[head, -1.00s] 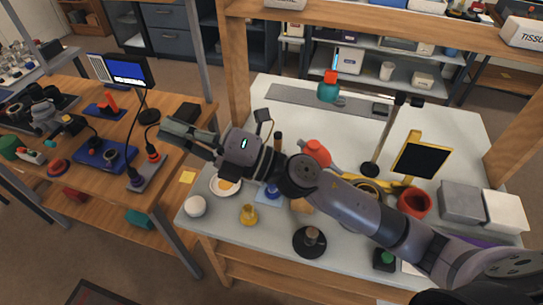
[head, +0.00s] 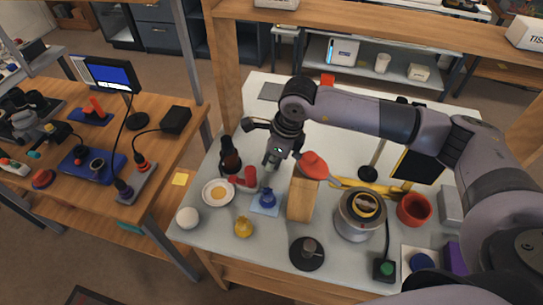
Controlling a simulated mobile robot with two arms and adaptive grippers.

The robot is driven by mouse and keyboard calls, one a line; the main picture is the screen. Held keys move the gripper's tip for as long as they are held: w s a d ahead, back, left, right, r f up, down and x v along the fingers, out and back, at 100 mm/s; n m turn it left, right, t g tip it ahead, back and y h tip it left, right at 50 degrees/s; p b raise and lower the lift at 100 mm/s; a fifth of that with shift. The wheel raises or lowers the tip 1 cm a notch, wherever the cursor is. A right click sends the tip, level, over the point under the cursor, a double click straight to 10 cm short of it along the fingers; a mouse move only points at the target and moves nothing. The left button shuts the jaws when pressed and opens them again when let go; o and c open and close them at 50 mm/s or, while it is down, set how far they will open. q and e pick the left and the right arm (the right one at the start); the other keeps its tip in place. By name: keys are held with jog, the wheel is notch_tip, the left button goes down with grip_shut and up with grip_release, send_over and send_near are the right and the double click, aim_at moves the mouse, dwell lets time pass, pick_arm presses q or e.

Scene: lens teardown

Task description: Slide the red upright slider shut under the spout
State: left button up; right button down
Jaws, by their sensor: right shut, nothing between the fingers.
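My right gripper (head: 270,165) hangs fingers down over the white table, shut and empty. Just left of it and below, a red upright piece (head: 250,176) stands beside a dark brown bottle-shaped thing (head: 230,155), with another small red part (head: 236,181) at its left. To the gripper's right, a red dome (head: 313,164) sits at the top of a wooden block (head: 300,203). I cannot make out a spout, or tell for sure which red part is the slider or whether it is shut. My left gripper is out of view.
A plate (head: 218,192), a blue flask (head: 267,198) and a yellow flask (head: 243,227) stand in front of the gripper. A grey round machine (head: 359,214) and a red bowl (head: 414,209) are to the right.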

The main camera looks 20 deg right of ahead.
aim_at(250, 172)
jog(key=p+x, duration=0.1)
jog(key=x, duration=0.5)
jog(key=shift+f, duration=0.25)
jog(key=shift+w+a, duration=0.1)
jog(key=w+a+b, duration=0.2)
jog(key=a, duration=0.1)
jog(key=shift+f, duration=0.2)
jog(key=shift+w+a+r+b, duration=0.1)
jog(key=shift+w+a+b, duration=0.15)
jog(key=shift+b, duration=0.1)
jog(key=shift+s+r, duration=0.1)
jog(key=shift+r, duration=0.1)
